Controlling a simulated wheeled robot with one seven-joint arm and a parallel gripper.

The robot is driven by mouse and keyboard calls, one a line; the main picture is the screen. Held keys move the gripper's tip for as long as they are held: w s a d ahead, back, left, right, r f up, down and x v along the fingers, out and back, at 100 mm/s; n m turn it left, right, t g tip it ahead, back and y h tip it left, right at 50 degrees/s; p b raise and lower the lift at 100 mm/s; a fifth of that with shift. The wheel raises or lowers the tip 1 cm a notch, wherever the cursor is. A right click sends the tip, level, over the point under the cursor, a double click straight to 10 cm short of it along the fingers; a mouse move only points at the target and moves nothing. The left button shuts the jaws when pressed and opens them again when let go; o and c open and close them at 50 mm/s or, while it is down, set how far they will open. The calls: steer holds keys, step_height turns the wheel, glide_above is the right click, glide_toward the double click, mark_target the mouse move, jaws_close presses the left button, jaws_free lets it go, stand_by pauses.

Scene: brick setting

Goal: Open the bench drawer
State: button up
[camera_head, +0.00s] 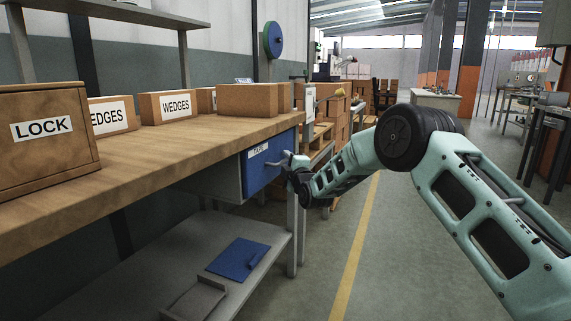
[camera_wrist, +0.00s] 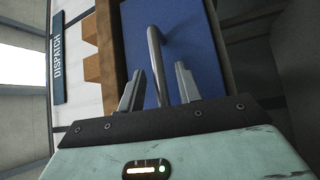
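The bench drawer (camera_head: 258,172) has a blue front with a white label and sits in a grey housing under the bench top's right end. It looks shut. In the wrist view its blue front (camera_wrist: 195,35) fills the upper middle, with a grey bar handle (camera_wrist: 152,42) standing out from it. My gripper (camera_head: 285,160) is at the drawer front. In the wrist view the fingers (camera_wrist: 160,70) are apart, one on each side of the handle bar, with visible gaps. Contact with the handle is not seen. In the head view the handle is mostly hidden by my gripper.
The wooden bench top (camera_head: 150,160) carries a LOCK box (camera_head: 45,155), WEDGES boxes (camera_head: 166,106) and a plain box (camera_head: 248,100). A blue item (camera_head: 238,258) lies on the lower shelf (camera_head: 225,225). A yellow line (camera_head: 355,250) crosses the open floor on the right.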

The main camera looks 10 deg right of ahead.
steer(key=shift+w+a+r, duration=0.1)
steer(key=shift+w, duration=0.7)
jaws_close()
